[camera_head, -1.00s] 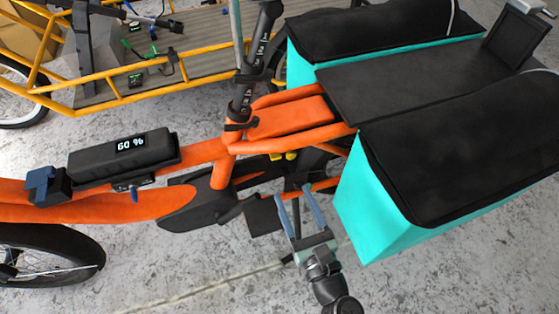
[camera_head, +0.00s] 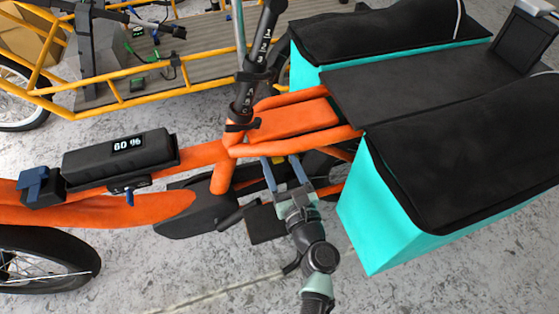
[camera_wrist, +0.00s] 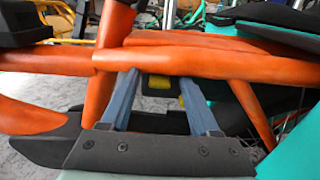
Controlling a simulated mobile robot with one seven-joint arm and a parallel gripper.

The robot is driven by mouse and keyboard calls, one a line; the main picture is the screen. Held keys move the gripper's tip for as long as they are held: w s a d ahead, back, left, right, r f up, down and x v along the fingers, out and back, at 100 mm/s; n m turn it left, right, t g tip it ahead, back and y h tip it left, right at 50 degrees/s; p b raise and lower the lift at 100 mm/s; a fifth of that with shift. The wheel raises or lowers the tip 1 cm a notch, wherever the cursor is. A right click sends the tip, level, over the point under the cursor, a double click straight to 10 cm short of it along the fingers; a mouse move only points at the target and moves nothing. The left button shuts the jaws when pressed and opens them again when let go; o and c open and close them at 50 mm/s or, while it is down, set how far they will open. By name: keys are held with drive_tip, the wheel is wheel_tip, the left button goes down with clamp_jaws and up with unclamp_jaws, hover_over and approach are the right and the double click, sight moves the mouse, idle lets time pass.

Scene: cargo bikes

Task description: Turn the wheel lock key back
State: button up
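My gripper (camera_head: 281,163) is open, with its two blue-grey fingers spread beneath the orange rear tubes of the cargo bike (camera_head: 270,120). In the wrist view the fingertips (camera_wrist: 161,78) stand on either side of a dark part with yellow pieces (camera_wrist: 158,82) under the orange tube. This looks like the wheel lock at the rear wheel. I cannot make out the key's shape or how far it is turned. Nothing is seen held between the fingers.
A turquoise pannier (camera_head: 372,215) with a black cover is close to the right of my gripper. The pedal (camera_head: 266,224) is just left of it. A yellow cargo bike (camera_head: 120,100) stands behind.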

clamp_jaws()
drive_tip(key=shift+n, duration=0.4)
drive_tip(key=n+b, duration=0.2)
drive_tip(key=n, duration=0.1)
drive_tip(key=shift+f+n+b, duration=0.15)
drive_tip(key=shift+n+b, duration=0.15)
drive_tip(key=shift+n, duration=0.1)
drive_tip(key=shift+a+n+b, duration=0.15)
drive_tip(key=shift+n+b, duration=3.65)
drive_tip(key=shift+n, duration=2.8)
